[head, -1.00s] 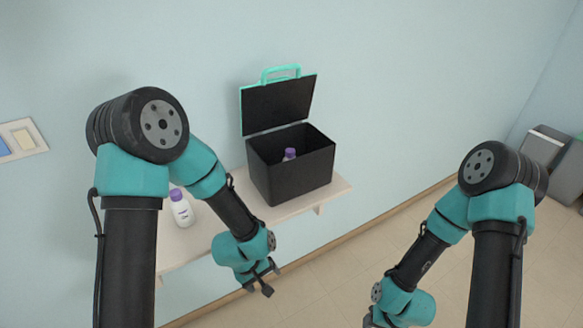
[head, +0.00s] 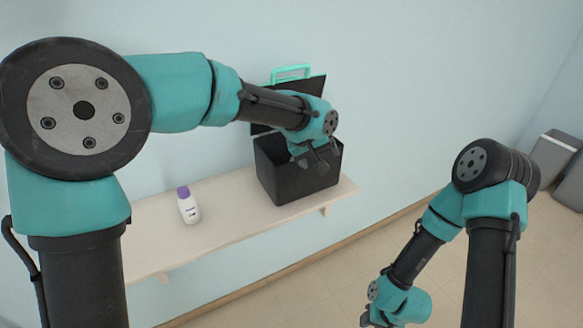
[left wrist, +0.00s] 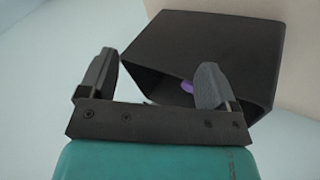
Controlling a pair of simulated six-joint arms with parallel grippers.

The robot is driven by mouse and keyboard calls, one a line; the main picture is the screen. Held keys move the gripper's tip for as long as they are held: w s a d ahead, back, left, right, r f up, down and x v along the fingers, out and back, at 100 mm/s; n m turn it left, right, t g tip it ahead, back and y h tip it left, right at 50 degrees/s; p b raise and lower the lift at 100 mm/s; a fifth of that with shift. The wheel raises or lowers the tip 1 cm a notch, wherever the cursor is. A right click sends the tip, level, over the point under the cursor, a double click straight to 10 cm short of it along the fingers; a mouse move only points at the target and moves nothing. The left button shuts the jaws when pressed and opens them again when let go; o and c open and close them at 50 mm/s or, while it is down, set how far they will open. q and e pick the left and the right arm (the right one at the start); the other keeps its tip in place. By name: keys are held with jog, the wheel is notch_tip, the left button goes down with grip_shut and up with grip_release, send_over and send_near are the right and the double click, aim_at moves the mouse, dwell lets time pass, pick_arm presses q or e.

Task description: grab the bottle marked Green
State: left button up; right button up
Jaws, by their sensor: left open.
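A white bottle with a purple cap (head: 188,208) stands upright on the shelf, left of the black box; its label is too small to read. A second purple cap (left wrist: 187,86) shows inside the black box (head: 290,186) in the left wrist view, partly hidden by a finger. In the head view my left arm hides it. My left gripper (head: 319,161) is open and empty, over the box's opening; its fingers also show in the left wrist view (left wrist: 152,82). My right gripper (head: 376,318) is low at the bottom edge, away from the shelf, its fingers unclear.
The box's lid (head: 316,90) stands open behind, with a teal handle on top, close to my left arm. The pale shelf (head: 232,212) is clear between the bottle and the box. The wall is behind, and bins (head: 556,155) stand far right.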

pick_arm(q)
jog(key=w+a+r+g+y, duration=0.2)
jog(key=w+a+r+y, duration=0.3)
jog(key=w, duration=0.5)
jog(key=shift+a+r+g, duration=0.4)
jog(key=shift+r, duration=0.45)
jog(key=shift+w, duration=0.1)
jog(key=f, duration=0.4)
jog(key=w+f, duration=0.1)
jog(key=f, duration=0.7)
jog(key=shift+w, duration=0.25)
jog(key=shift+f, duration=0.1)
